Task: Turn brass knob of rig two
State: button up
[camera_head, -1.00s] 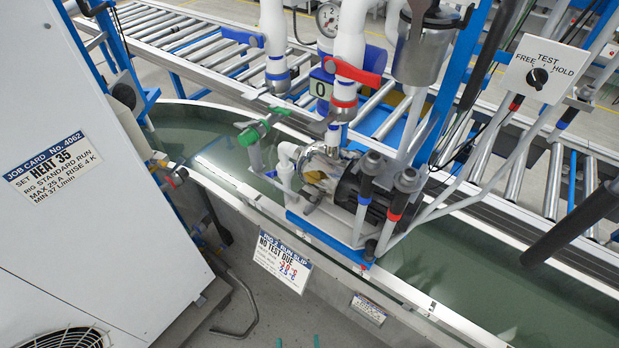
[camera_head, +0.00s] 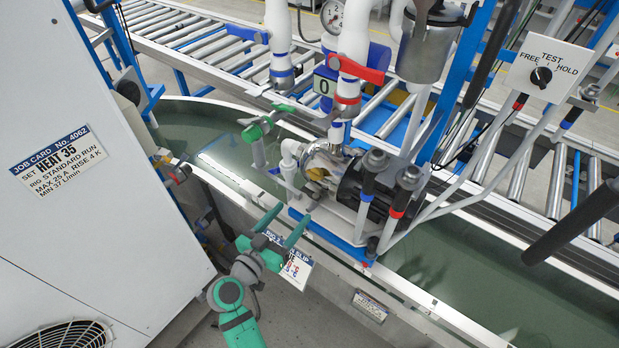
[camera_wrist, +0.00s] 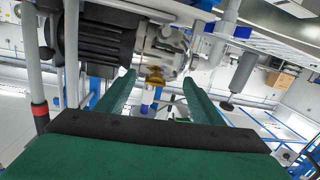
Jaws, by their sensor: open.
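The brass knob (camera_head: 316,174) sits low on the front of the pump (camera_head: 330,160), left of its black motor. In the wrist view the brass knob (camera_wrist: 155,77) shows ahead, between my two green fingers and beyond their tips. My gripper (camera_head: 292,213) is open and empty, in front of and below the knob in the head view, apart from it. In the wrist view my gripper (camera_wrist: 159,80) has its fingers spread wider than the knob. The rig 2 run slip (camera_head: 298,270) hangs on the basin front, partly hidden by my gripper.
A green-handled valve (camera_head: 262,125) stands left of the pump. A TEST switch box (camera_head: 549,70) points near FREE. A white cabinet (camera_head: 90,230) with a job card stands at left.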

aim_at(313, 175)
notch_tip(313, 175, up, 5)
jog(key=w+m+h, duration=0.2)
jog(key=x, duration=0.9)
jog(key=shift+w+d+f, duration=0.15)
jog(key=shift+w+f, duration=0.05)
jog(key=shift+w, duration=0.15)
jog(key=c, duration=1)
jog(key=shift+c, duration=0.2)
